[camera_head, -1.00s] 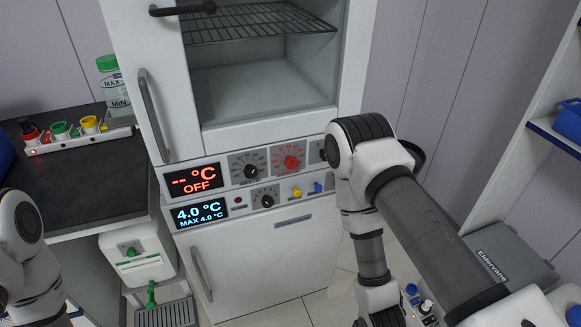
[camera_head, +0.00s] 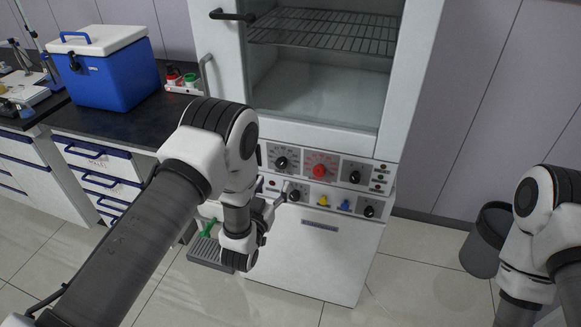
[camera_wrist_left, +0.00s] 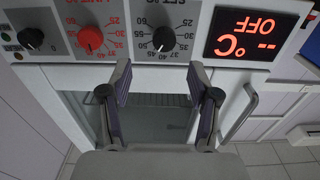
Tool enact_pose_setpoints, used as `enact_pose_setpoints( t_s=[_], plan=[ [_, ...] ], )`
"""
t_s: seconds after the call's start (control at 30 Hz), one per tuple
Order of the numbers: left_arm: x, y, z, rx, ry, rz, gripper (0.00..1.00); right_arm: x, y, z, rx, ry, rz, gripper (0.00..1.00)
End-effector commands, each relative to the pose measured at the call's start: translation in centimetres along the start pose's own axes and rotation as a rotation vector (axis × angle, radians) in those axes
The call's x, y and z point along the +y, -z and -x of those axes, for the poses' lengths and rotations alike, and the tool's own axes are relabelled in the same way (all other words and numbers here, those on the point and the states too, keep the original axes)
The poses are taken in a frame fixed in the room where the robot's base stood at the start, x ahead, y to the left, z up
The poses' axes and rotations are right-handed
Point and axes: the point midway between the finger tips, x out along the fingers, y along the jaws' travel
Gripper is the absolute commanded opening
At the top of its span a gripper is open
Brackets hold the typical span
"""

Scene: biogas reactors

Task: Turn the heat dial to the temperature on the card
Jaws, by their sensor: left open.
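The black heat dial marked SET °C (camera_wrist_left: 164,38) shows upside down in the left wrist view, a ring of numbers around it. It also shows in the head view (camera_head: 282,163) at the upper left of the panel. My left gripper (camera_wrist_left: 160,68) is open and empty, its two fingers apart. Its tips appear in the picture just below the dial, not around it. In the head view my left gripper (camera_head: 280,193) is in front of the panel's left side. The display (camera_wrist_left: 252,36) reads "-- °C OFF". I see no card.
A red limit dial (camera_wrist_left: 90,38) and another black dial (camera_wrist_left: 31,38) sit beside it. Below are a yellow knob (camera_head: 323,200) and a blue knob (camera_head: 345,205). A blue cooler (camera_head: 105,75) stands on the left bench. A grey bin (camera_head: 486,240) stands right; floor between is clear.

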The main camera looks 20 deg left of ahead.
Motion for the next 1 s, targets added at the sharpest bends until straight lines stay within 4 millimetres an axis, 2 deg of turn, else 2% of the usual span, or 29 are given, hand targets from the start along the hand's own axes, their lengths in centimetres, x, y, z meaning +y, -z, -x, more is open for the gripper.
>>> enact_pose_setpoints(
  t_s=[0.4,0.5,0.7,0.77,0.8,0.87,0.9,1.0],
  plan=[
    [-0.1,0.1,-6.8,0.001,0.002,0.001,0.61,0.0,0.0,1.4,0.0,0.0,0.0,0.4],
    [-0.1,-0.1,-7.4,-0.001,0.002,0.001,0.61,0.0,0.0,1.5,0.0,0.0,0.0,0.4],
    [-0.1,-0.1,-7.5,-0.002,0.001,0.0,0.61,0.0,0.0,1.4,0.0,0.0,0.0,0.4],
    [-0.1,-0.1,-7.5,-0.002,0.001,0.0,0.44,0.0,0.0,1.4,0.0,0.0,0.0,0.4],
    [-0.1,-0.1,-7.5,-0.002,0.001,0.0,0.29,0.0,0.0,1.4,0.0,0.0,0.0,0.4],
    [-0.1,-0.1,-7.5,-0.002,0.001,0.0,0.08,0.0,0.0,1.4,0.0,0.0,0.0,0.4],
    [-0.1,-0.1,-7.5,-0.002,0.001,0.0,0.01,0.0,0.0,1.4,0.0,0.0,0.0,0.4],
    [-0.1,-0.1,-7.5,-0.002,0.001,0.0,0.01,0.0,0.0,1.4,0.0,0.0,0.0,0.4]
  ],
)
